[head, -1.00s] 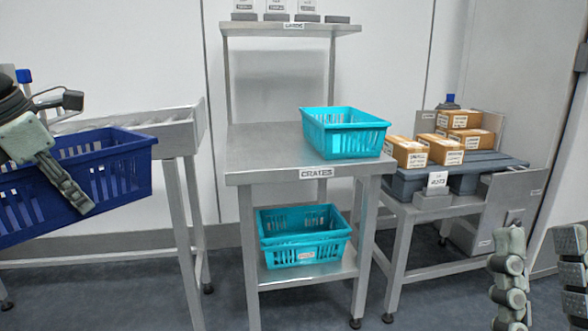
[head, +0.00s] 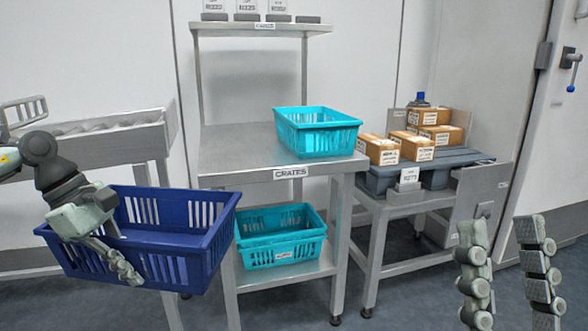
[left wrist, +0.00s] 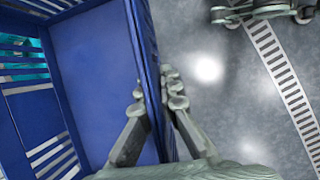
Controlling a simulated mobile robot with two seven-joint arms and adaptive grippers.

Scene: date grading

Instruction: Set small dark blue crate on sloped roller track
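The small dark blue crate (head: 165,245) hangs in the air at the left of the head view, tilted, in front of the table. My left gripper (head: 118,250) is shut on its near left wall. In the left wrist view the crate (left wrist: 95,75) fills the left side, with the gripper's fingers (left wrist: 155,115) on either side of its wall. The sloped roller track (head: 100,125) stands behind the crate at the far left, partly hidden by my left arm. My right gripper (head: 508,275) is at the lower right, fingers apart and empty.
A steel table labelled CRATES (head: 235,155) stands in the middle. It bears a turquoise crate (head: 318,140), with turquoise crates (head: 280,252) on its lower shelf. Right of it, a bench (head: 400,205) carries cartons (head: 412,146) and grey trays.

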